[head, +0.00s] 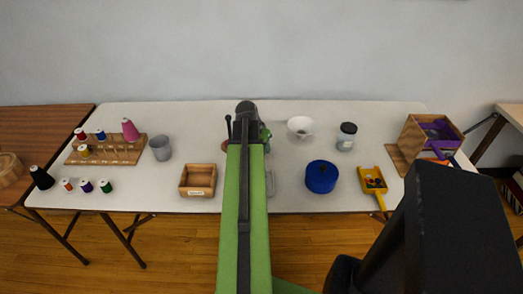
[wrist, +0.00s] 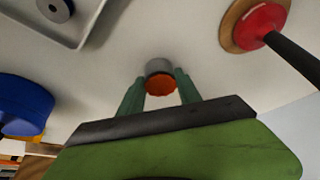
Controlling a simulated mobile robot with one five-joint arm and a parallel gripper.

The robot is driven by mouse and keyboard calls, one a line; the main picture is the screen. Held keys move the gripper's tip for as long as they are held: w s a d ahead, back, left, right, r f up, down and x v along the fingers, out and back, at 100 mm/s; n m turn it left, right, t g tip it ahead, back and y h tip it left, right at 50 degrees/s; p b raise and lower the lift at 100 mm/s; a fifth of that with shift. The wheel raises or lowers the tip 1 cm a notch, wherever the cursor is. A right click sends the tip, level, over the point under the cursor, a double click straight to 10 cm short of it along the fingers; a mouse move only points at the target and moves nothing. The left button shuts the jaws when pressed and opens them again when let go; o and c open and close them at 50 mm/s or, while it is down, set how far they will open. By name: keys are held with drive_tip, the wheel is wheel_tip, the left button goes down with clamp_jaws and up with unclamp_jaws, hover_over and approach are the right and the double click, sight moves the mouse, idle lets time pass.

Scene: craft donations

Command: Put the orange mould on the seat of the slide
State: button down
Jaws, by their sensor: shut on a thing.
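The orange mould (wrist: 160,86) shows in the wrist view as a small orange face with a wavy edge, between the two green fingers of my gripper (wrist: 160,92). My gripper is shut on it. A grey round body (wrist: 159,67) shows right behind the orange face; I cannot tell whether it is part of the mould. A pale grey tray-like piece (wrist: 92,36) with a dark round disc (wrist: 56,9) on it lies at the upper left, apart from my gripper. It may be the slide with its seat, but I cannot tell surely. In the head view my arm hides the mould.
A blue round tin (head: 321,177) stands right of my arm, near a white bowl (head: 300,125), a jar (head: 346,137) and a yellow tray (head: 367,174). A wooden box (head: 197,193) stands left. A red-topped piece with a dark handle (wrist: 264,25) is near my gripper.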

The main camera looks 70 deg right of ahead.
drive_tip(key=shift+f, duration=0.15)
drive_tip(key=c, duration=0.8)
unclamp_jaws()
drive_tip(key=shift+c, duration=0.2)
drive_tip(key=p+v, duration=1.1)
drive_tip(key=v, duration=0.1)
drive_tip(key=shift+r, duration=0.25)
